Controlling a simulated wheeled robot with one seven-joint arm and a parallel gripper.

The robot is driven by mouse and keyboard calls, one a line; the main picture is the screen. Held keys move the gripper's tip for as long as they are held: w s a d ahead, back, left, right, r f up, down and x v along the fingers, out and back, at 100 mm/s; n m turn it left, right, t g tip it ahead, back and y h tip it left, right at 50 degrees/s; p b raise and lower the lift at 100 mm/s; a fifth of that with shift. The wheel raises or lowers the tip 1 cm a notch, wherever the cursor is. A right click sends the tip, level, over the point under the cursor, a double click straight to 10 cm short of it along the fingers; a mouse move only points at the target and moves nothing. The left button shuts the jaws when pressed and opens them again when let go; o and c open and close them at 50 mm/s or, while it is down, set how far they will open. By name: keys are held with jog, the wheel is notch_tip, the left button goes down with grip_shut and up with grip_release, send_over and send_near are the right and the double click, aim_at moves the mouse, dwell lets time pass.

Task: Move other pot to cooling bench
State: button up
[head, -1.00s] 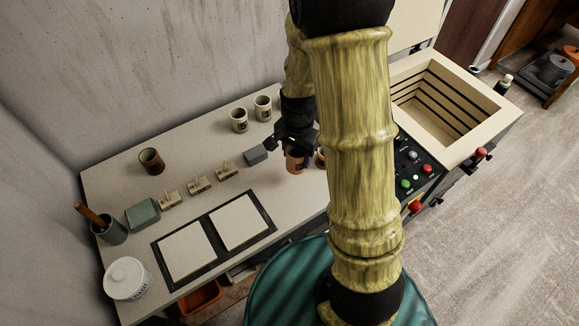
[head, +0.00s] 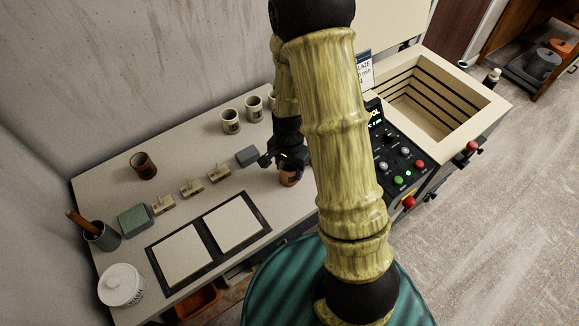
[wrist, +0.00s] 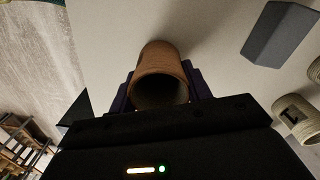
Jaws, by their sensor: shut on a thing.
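My gripper (head: 284,161) is shut on a terracotta pot (head: 289,178) at the right part of the worktop, partly hidden by the gripper. In the wrist view the pot (wrist: 160,68) sits between the dark fingers, its open mouth facing the camera. I cannot tell whether its base touches the worktop. A dark brown pot (head: 144,166) stands at the back left of the worktop. Two pale labelled pots, one (head: 230,121) fully visible and one (head: 254,107) beside it, stand near the wall. Nothing visible is marked as the cooling bench.
An open kiln (head: 425,109) and control panel (head: 401,160) stand right.

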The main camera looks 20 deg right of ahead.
jog(key=shift+f, duration=0.1)
jog(key=o, duration=1)
notch_tip(320, 180, up, 12)
jog(key=shift+r, duration=0.15)
dwell(0.4)
jog(key=s+r+n+t, duration=0.1)
jog(key=s+n, duration=0.1)
jog(key=n, duration=0.1)
jog(key=s+r+n, duration=0.1)
jog(key=s+n, duration=0.2)
jog(key=s+r+n+t, duration=0.1)
jog(key=s+r+n, duration=0.1)
jog(key=s+n, duration=0.1)
jog(key=shift+s+n+t, duration=0.15)
jog(key=shift+n+t, duration=0.15)
jog(key=shift+n, duration=0.2)
